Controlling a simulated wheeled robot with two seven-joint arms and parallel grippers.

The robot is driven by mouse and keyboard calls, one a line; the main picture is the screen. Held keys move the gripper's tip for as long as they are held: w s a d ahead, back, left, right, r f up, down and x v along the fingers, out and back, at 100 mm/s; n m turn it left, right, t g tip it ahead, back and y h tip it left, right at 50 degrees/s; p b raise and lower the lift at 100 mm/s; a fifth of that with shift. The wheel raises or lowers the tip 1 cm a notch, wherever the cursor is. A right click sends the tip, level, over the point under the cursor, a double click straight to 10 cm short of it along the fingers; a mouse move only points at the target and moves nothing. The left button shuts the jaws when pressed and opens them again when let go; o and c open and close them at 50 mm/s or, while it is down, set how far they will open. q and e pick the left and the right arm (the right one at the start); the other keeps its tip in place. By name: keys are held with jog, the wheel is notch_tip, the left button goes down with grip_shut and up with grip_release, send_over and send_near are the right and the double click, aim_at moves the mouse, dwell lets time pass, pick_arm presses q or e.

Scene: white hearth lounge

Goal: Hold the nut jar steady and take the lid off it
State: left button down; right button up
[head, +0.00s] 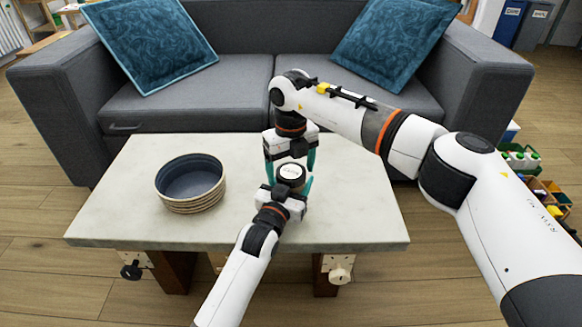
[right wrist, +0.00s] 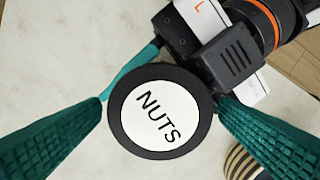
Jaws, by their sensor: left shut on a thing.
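The nut jar's round lid (head: 291,171) has a black rim and a white top; in the right wrist view the lid (right wrist: 160,112) reads NUTS. The jar body is mostly hidden below it. My left gripper (head: 288,186) is shut on the jar from the front, above or on the table; I cannot tell which. One of its teal fingers (right wrist: 132,68) shows beside the lid. My right gripper (head: 290,163) points down from behind, over the jar. In the right wrist view its teal fingers (right wrist: 160,105) are apart, one on each side of the lid, with small gaps.
A pale stone-topped table (head: 120,215) carries a stack of blue-lined bowls (head: 190,184) left of the jar. A grey sofa (head: 240,85) with blue cushions stands behind. The tabletop's right part is clear.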

jog(key=shift+r, duration=2.3)
jog(key=shift+c, duration=0.4)
notch_tip(320, 180, up, 3)
jog(key=m, duration=0.4)
jog(key=shift+f, duration=0.2)
jog(key=shift+r+m, duration=0.2)
jog(key=shift+m, duration=0.5)
jog(key=shift+f, duration=3.85)
jog(key=c, duration=1)
jog(key=n, duration=0.6)
jog(key=shift+r+n, duration=0.1)
jog(key=shift+n, duration=0.2)
